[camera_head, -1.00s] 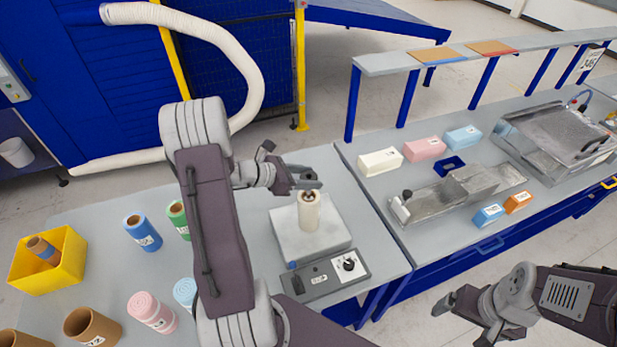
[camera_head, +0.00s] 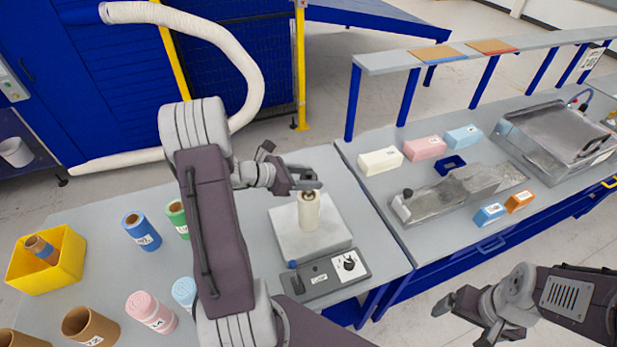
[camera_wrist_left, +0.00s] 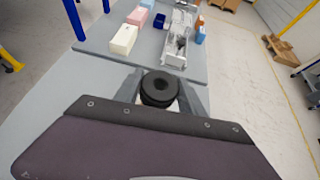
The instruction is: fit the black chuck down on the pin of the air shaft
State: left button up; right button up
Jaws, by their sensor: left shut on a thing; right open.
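My left gripper (camera_head: 307,183) is shut on the black chuck (camera_wrist_left: 160,88), which shows between its fingers in the left wrist view as stacked dark rings with a central hole. In the head view the gripper is directly above a cream roll (camera_head: 309,214), which stands upright on a light grey plate. The gripper hides most of the chuck in that view. A small brown-dark top (camera_head: 308,196) shows at the roll's upper end. I cannot tell whether the chuck touches the pin of the air shaft. My right gripper (camera_head: 447,303) is open and empty, off the bench at lower right.
A control box (camera_head: 325,278) with a knob lies in front of the plate (camera_head: 290,233). Coloured rolls and a yellow bin (camera_head: 72,262) stand to the left. The right bench holds pale blocks (camera_head: 380,161) and a metal fixture (camera_head: 462,188).

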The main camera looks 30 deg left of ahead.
aim_at(309, 196)
pick_arm(q)
jog(key=shift+f+b, duration=1.5)
jog(key=shift+f, duration=0.2)
jog(key=shift+f, duration=0.2)
jog(key=shift+f+b, duration=0.5)
jog(key=shift+b, duration=0.15)
jog(key=o, duration=1.5)
jog(key=shift+c, duration=0.2)
jog(key=shift+s+a+r+p, duration=0.2)
jog(key=shift+r+p, duration=0.2)
jog(key=shift+r, duration=0.05)
jog(key=s+a+r+p, duration=0.3)
jog(key=s+r+p, duration=0.1)
jog(key=r+p, duration=0.1)
jog(key=shift+s+a+r, duration=0.15)
jog(key=shift+s+r, duration=0.1)
jog(key=shift+s, duration=0.05)
